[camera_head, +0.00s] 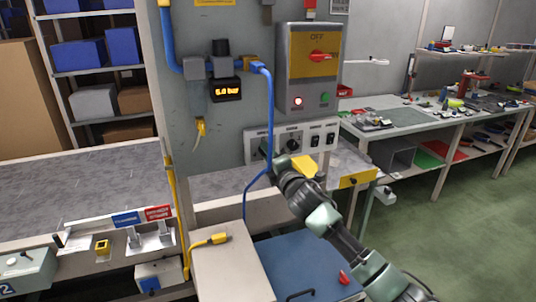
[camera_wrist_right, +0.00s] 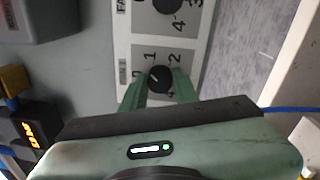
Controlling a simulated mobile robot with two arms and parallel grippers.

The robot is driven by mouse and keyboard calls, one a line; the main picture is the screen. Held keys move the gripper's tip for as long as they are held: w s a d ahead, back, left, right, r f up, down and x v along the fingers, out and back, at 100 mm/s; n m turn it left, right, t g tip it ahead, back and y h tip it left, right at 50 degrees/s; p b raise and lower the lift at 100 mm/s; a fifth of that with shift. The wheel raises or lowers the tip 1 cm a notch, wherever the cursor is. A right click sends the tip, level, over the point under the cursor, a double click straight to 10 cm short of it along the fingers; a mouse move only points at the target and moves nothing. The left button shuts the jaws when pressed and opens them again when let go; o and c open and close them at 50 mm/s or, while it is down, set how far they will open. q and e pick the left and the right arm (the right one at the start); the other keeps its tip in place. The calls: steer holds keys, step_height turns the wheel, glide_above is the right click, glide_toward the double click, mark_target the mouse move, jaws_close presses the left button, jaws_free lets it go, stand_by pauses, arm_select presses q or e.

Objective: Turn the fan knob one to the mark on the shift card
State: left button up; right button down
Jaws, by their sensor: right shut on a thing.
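The fan panel (camera_head: 305,136) is a pale plate on the grey wall, with knobs on its left and two black rocker switches on its right. My right gripper (camera_head: 276,161) is at its left knob. In the right wrist view, its green fingers (camera_wrist_right: 157,92) are shut on this black round knob (camera_wrist_right: 159,79), one on each side. Printed numbers 0, 1, 2 and 4 surround it. A light pointer line on it seems to face between 0 and 1. A second knob (camera_wrist_right: 172,4) is cut off at the top. I cannot make out a shift card. My left gripper is out of view.
A blue cable (camera_head: 268,110) hangs down past the panel's left side. A switch box (camera_head: 309,68) marked OFF is above it, and a display (camera_head: 226,90) reads 6.0 bar.

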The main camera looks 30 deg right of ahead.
steer(key=shift+a+f+m+g+h+p, duration=0.2)
steer(key=shift+m+p, duration=1.15)
steer(key=shift+m, duration=3.45)
steer(key=shift+a+r+m+g+h+p, duration=0.25)
steer(key=shift+m+p, duration=1.1)
steer(key=shift+m, duration=3.45)
steer(key=shift+d+f+m+g+h+p, duration=0.2)
steer(key=shift+m+p, duration=1.15)
steer(key=shift+m, duration=3.45)
steer(key=shift+a+f, duration=0.1)
steer(key=shift+f, duration=0.05)
steer(key=c, duration=1.1)
jaws_free()
steer(key=shift+o, duration=0.2)
